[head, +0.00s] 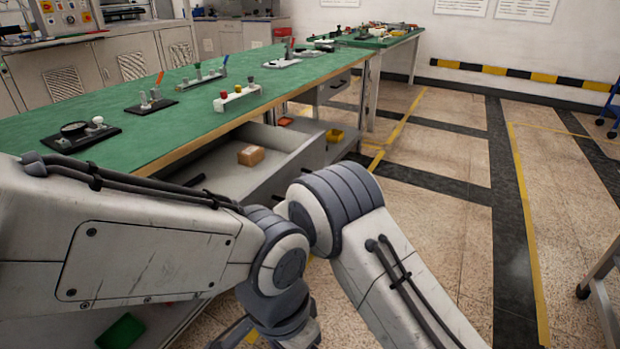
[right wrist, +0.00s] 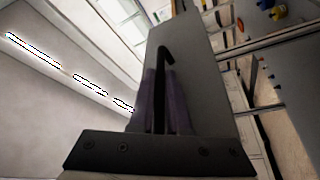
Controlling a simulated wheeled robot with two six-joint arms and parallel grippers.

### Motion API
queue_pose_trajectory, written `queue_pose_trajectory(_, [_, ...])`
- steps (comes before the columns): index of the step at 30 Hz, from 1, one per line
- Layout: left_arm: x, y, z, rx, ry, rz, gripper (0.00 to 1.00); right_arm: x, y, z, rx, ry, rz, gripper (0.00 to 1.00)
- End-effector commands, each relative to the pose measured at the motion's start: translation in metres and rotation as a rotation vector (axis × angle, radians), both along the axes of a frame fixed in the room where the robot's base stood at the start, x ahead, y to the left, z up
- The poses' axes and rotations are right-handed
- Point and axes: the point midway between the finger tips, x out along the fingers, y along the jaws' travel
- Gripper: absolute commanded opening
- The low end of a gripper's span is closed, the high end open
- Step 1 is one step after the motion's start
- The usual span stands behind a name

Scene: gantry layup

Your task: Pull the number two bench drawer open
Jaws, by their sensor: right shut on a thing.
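Under the green-topped bench (head: 130,140), a grey drawer (head: 290,172) stands pulled out, with a brown box (head: 250,155) inside. I cannot read a number on it. In the right wrist view my right gripper (right wrist: 163,75) is shut on a thin black handle (right wrist: 165,55) in front of a grey panel (right wrist: 195,55). The handle runs between the two fingers. In the head view my arms cover part of the drawer, and the right gripper is hidden.
A green block (head: 121,331) lies low at the left.

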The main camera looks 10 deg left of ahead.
Motion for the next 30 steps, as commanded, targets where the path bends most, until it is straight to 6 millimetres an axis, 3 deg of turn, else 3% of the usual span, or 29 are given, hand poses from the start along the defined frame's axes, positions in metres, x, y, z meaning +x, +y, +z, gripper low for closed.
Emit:
queue_pose_trajectory(16, [-0.0001,0.0001,0.0018,0.000,0.000,0.000,0.69,-0.0046,0.0033,-0.0014,-0.002,0.003,0.014,0.00])
queue_pose_trajectory(17, [0.0000,0.0000,0.0018,0.000,0.000,0.000,0.69,-0.0046,0.0033,-0.0014,-0.002,0.003,0.014,0.26])
queue_pose_trajectory(18, [-0.0001,0.0001,0.0018,0.000,0.000,0.000,0.69,-0.0047,0.0033,-0.0013,-0.002,0.003,0.014,0.42])
queue_pose_trajectory(30, [0.0000,0.0000,0.0044,0.000,0.000,0.000,0.69,-0.0044,0.0031,0.0052,0.000,0.000,0.014,0.45])
